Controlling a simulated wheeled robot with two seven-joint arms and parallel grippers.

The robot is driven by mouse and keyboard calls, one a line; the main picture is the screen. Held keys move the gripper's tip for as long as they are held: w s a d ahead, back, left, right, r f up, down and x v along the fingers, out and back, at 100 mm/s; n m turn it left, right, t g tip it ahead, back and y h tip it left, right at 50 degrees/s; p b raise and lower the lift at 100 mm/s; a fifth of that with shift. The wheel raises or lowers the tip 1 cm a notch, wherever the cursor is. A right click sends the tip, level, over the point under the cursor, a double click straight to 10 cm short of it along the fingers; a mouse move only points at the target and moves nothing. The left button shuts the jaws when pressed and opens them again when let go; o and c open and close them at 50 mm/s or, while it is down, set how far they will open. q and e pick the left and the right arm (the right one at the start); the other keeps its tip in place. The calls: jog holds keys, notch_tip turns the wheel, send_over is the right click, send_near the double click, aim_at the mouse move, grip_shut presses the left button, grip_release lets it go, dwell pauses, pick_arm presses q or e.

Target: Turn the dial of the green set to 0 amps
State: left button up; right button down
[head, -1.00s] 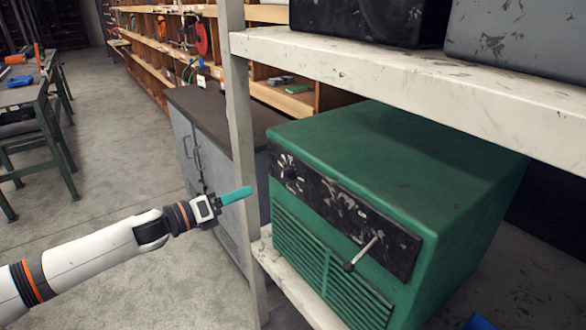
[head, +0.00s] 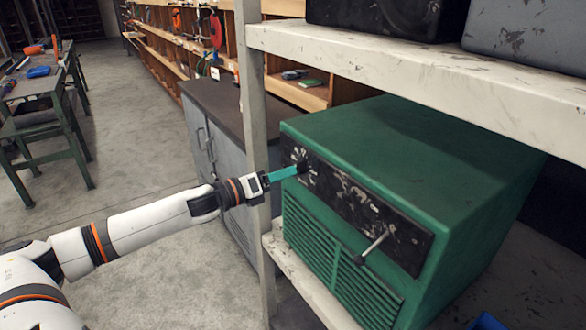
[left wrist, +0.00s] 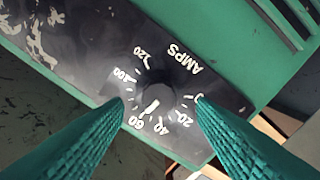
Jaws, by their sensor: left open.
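The green set (head: 400,170) stands on a shelf, its black panel facing left. Its round black dial (head: 302,160) is at the panel's far end. In the left wrist view the dial (left wrist: 157,96) is marked AMPS, with numbers from 0 to 120. Its white pointer mark points down and slightly left, near 60. My left gripper (head: 297,171) is at the panel in front of the dial. In the left wrist view its teal fingers (left wrist: 161,100) are apart, one on each side of the dial, with gaps to the knob. The 80 mark is not visible. My right gripper is out of view.
A lever (head: 373,246) sticks out of the panel's near end. A shelf post (head: 255,130) stands just left of the set, close to my left gripper. An upper shelf (head: 430,75) runs above the set. A grey cabinet (head: 215,140) stands behind the post.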

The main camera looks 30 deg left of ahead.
aim_at(299, 168)
pick_arm(q)
jog(key=p+x, duration=0.1)
jog(key=x, duration=0.3)
dwell(0.3)
jog(key=c, duration=1)
